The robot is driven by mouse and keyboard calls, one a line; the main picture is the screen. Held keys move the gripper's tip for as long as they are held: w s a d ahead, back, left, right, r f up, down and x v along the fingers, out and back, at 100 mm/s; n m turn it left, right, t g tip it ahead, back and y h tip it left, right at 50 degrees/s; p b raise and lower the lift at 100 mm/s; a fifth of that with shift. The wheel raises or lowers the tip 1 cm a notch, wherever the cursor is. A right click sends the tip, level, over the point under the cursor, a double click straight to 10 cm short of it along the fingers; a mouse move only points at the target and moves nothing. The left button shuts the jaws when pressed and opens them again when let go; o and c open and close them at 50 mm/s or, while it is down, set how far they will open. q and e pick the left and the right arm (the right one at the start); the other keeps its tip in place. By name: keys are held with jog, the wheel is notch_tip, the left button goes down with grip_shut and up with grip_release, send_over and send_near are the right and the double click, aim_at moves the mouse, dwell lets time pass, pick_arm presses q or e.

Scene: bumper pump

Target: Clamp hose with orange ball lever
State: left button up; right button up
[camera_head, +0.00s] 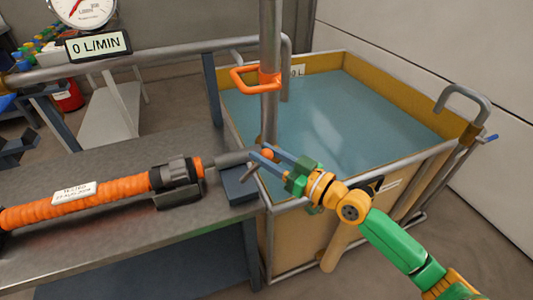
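An orange ribbed hose (100,200) with a white label lies on the grey metal bench. Its right end sits in a dark clamp (176,178), with a grey pipe running on toward the tank. The small orange ball (267,153) of the lever shows at the bench's right end. My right gripper (262,158) is at the ball, its two blue fingers on either side of it. I cannot tell whether the fingers press on the ball. The lever's arm is mostly hidden there. My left gripper is not in view.
A yellow-walled water tank (420,170) stands right of the bench. A vertical pipe (270,110) with an orange handle (252,80) rises beside the ball. A gauge and a "0 L/MIN" display (98,45) stand at the back left. The bench front is clear.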

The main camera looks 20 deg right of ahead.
grip_shut()
dwell(1.1)
